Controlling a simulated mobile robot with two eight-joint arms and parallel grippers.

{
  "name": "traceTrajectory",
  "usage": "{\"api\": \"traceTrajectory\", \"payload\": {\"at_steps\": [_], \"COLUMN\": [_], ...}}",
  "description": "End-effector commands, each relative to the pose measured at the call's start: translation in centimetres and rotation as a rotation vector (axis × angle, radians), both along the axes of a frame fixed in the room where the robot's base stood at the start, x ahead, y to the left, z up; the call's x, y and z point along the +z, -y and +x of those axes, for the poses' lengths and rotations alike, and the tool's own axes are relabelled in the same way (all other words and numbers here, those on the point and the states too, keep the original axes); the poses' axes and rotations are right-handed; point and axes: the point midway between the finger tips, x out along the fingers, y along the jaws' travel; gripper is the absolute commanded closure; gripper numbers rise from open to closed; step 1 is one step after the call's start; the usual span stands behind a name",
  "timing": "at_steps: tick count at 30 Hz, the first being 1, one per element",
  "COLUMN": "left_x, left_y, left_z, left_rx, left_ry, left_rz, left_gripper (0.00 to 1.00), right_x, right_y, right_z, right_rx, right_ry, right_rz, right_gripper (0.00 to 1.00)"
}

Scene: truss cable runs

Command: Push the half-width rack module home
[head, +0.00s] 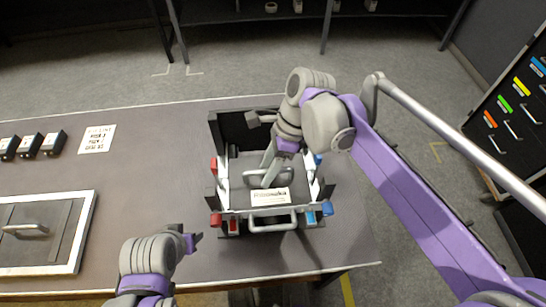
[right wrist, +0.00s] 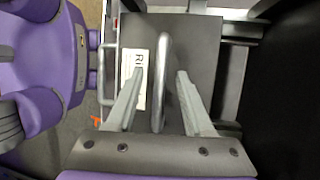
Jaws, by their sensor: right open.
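The rack (head: 218,130) stands on the table, a dark open frame with red latches (head: 215,219) on the left and blue latches (head: 327,208) on the right. The grey rack module (head: 240,180) sits between its side rails, with a top handle, a white label (head: 270,196) and a front handle (head: 270,226). My right gripper (head: 268,182) reaches down over the module. In the right wrist view its open fingers (right wrist: 159,75) straddle the top handle (right wrist: 163,60), with gaps on both sides. My left gripper (head: 194,241) hangs left of the rack's front; its jaws are unclear.
A white-framed tray (head: 88,225) with a grey handled panel (head: 35,228) lies at the left of the table (head: 140,170). Several small black blocks (head: 30,146) and a printed card (head: 97,139) lie behind it. A cabinet with coloured labels (head: 515,110) stands at the right.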

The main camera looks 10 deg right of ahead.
Motion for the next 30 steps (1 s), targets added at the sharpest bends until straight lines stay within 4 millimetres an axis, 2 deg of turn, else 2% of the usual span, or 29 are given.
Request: {"api": "traceTrajectory", "payload": {"at_steps": [11,14,20,30], "left_x": [-0.04,-0.04,-0.04,-0.05], "left_y": [0.0,0.0,0.0,0.0], "left_z": [0.0,0.0,0.0,-0.01], "left_rx": [0.0,0.0,0.0,0.0], "left_ry": [0.0,0.0,0.0,0.0], "left_rz": [0.0,0.0,0.0,0.0], "left_gripper": [0.5,0.5,0.5,0.5], "right_x": [-0.51,-0.5,-0.5,-0.49], "right_y": [-0.23,-0.22,-0.21,-0.21], "right_z": [-0.1,-0.1,-0.1,-0.1], "right_rx": [0.0,0.0,0.0,0.0], "right_ry": [0.0,0.0,0.0,0.0], "right_rz": [0.0,0.0,0.0,0.0], "right_gripper": [0.48,0.62,0.98,1.0]}}
